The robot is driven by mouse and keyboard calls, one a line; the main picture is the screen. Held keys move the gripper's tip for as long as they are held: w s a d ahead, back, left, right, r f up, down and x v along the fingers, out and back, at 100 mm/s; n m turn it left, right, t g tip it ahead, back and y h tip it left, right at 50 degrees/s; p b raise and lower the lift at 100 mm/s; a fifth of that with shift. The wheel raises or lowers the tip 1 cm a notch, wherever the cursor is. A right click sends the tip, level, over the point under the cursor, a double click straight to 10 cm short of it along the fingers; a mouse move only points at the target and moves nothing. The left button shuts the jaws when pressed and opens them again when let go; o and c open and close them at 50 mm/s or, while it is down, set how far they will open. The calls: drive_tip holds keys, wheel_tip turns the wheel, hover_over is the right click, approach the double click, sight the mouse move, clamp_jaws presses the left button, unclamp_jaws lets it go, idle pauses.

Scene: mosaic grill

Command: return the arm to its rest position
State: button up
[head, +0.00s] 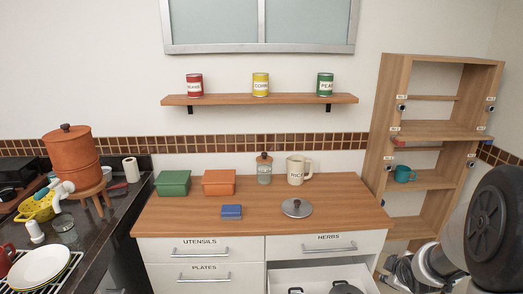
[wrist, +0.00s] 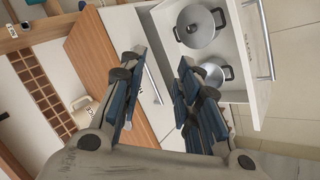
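My gripper (wrist: 158,95) is in the wrist view with its two blue-padded fingers spread apart and nothing between them. It hangs in front of the wooden-topped cabinet, near the open drawer. In the head view my arm stands at the lower right, and the gripper (head: 405,272) shows only in part there, low by the cabinet's right side. Its fingertips are hard to make out in that view.
An open drawer (head: 290,279) sticks out of the cabinet, with lidded pots (wrist: 195,27) inside. A wooden shelf unit (head: 387,115) stands on the right. The countertop (head: 165,220) holds boxes, a jar, a pitcher and a pot lid (head: 297,208). Floor (wrist: 297,105) shows beside the drawer.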

drive_tip(key=s+a+r+m+g+y, duration=0.1)
drive_tip(key=s+a+r+m+g, duration=0.1)
drive_tip(key=s+a+r+m, duration=1)
drive_tip(key=s+a+r+y, duration=0.1)
drive_tip(key=s+a+r, duration=0.1)
drive_tip(key=s+a, duration=0.3)
drive_tip(key=s+a+r+n, duration=0.1)
drive_tip(key=s+a, duration=0.5)
drive_tip(key=s, duration=0.4)
drive_tip(key=shift+s+r+n+g+y, duration=0.25)
drive_tip(key=shift+r+n+g+y, duration=0.05)
drive_tip(key=shift+r+g+y, duration=0.1)
